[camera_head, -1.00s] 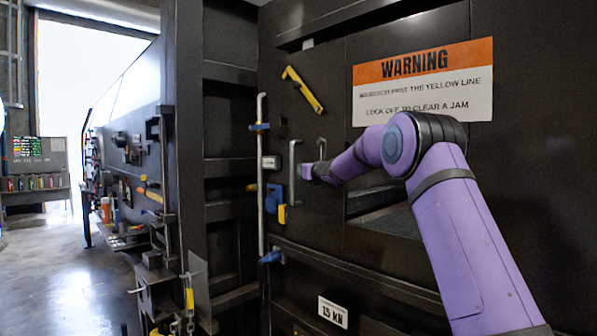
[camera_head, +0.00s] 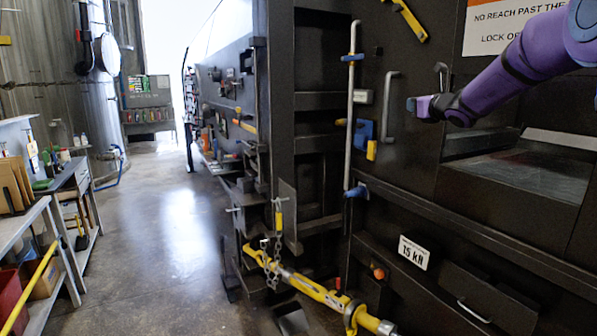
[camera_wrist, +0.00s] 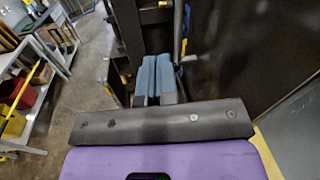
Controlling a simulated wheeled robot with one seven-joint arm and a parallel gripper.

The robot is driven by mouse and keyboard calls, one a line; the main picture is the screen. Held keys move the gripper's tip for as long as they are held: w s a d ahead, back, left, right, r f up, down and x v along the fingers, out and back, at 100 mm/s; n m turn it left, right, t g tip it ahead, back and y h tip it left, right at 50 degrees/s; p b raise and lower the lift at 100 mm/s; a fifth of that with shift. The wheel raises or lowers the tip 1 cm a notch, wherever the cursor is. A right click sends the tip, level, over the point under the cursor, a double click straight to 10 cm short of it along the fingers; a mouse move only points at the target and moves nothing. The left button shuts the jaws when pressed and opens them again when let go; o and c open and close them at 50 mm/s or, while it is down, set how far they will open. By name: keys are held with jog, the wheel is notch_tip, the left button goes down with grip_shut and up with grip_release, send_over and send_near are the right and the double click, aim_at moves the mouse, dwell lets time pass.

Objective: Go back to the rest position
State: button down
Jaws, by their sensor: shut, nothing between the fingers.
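My gripper (camera_head: 414,105) is at the end of my purple arm, at the upper right in the head view, in front of the dark compactor panel. It appears close to a grey vertical handle (camera_head: 391,108), but I cannot tell whether they touch. In the wrist view the blue-grey fingers of my gripper (camera_wrist: 154,78) lie together with nothing between them. My arm reaches in from the right edge of the head view.
A yellow bar (camera_head: 310,288) with a chain stands out low in front of the compactor (camera_head: 470,220). A bench (camera_head: 50,200) with bins lines the left side. The concrete floor (camera_head: 165,230) between is clear. A vertical grey rod (camera_head: 351,110) stands left of the handle.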

jog(key=s+a+n+g+y, duration=0.1)
jog(key=s+a+n+g, duration=0.1)
jog(key=s+a+n, duration=0.5)
jog(key=s+a+n+g+y, duration=0.1)
jog(key=s+a+n+g, duration=0.25)
jog(key=s, duration=0.65)
jog(key=s+a+n+g+y, duration=0.1)
jog(key=s+a+n+g, duration=0.1)
jog(key=s+a+n, duration=0.45)
jog(key=s+d+f+n+g+h, duration=0.1)
jog(key=s+f+n, duration=0.3)
jog(key=s, duration=0.6)
jog(key=s+d+f+n+g+h, duration=0.2)
jog(key=s+d+f+n+h, duration=0.1)
jog(key=s, duration=0.7)
jog(key=s+d+f+n+g+h, duration=0.1)
jog(key=s+f+n, duration=0.4)
jog(key=s, duration=0.5)
jog(key=d+n+h, duration=0.1)
jog(key=n+h, duration=0.1)
jog(key=shift+s+f+n+h, duration=0.15)
jog(key=shift+s+n+h, duration=0.15)
jog(key=shift+s, duration=0.1)
jog(key=shift+d, duration=0.1)
